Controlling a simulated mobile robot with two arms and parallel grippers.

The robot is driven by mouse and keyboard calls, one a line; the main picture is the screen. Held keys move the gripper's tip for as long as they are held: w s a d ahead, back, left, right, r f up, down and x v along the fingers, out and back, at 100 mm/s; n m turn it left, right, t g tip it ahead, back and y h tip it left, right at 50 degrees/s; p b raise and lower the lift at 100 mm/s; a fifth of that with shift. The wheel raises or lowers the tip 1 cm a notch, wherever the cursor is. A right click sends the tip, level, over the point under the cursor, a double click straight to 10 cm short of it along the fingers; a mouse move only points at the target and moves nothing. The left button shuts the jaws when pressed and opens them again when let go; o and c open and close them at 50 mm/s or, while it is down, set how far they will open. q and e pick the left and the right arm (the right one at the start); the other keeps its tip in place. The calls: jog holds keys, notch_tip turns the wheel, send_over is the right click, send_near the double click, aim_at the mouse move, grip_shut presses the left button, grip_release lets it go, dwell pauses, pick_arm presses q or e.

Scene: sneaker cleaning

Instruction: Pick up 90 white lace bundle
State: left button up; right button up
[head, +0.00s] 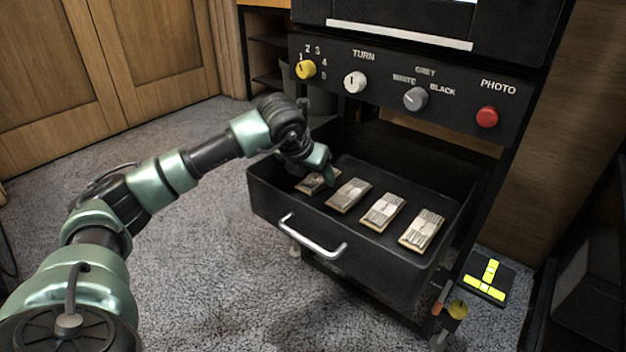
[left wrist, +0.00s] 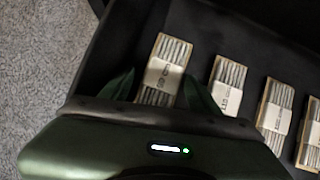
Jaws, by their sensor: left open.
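Several white lace bundles with pale paper bands lie in a row in the open black drawer (head: 262,190). The leftmost bundle (head: 312,185) is partly hidden by my left gripper (head: 321,165) in the head view. In the left wrist view this bundle (left wrist: 172,50) lies between the two spread fingers of my left gripper (left wrist: 160,92), one finger on each side. The gripper is open; I cannot tell whether the fingers touch it. The other bundles (head: 349,194) (head: 383,211) (head: 422,230) lie to its right. The band markings are too small to read surely. My right gripper is not in view.
The drawer has a silver handle (head: 313,238) on its front wall. A black panel with a yellow knob (head: 306,69), a white knob (head: 355,82), a grey knob (head: 415,98) and a red button (head: 487,117) stands above the drawer. Grey carpet (head: 210,240) is clear at left.

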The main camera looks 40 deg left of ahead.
pick_arm(q)
jog(key=shift+w+d+f, duration=0.1)
jog(key=shift+w+f, duration=0.2)
jog(key=shift+f, duration=0.15)
jog(key=shift+r, duration=0.1)
jog(key=c, duration=1.2)
jog(key=shift+o, duration=0.2)
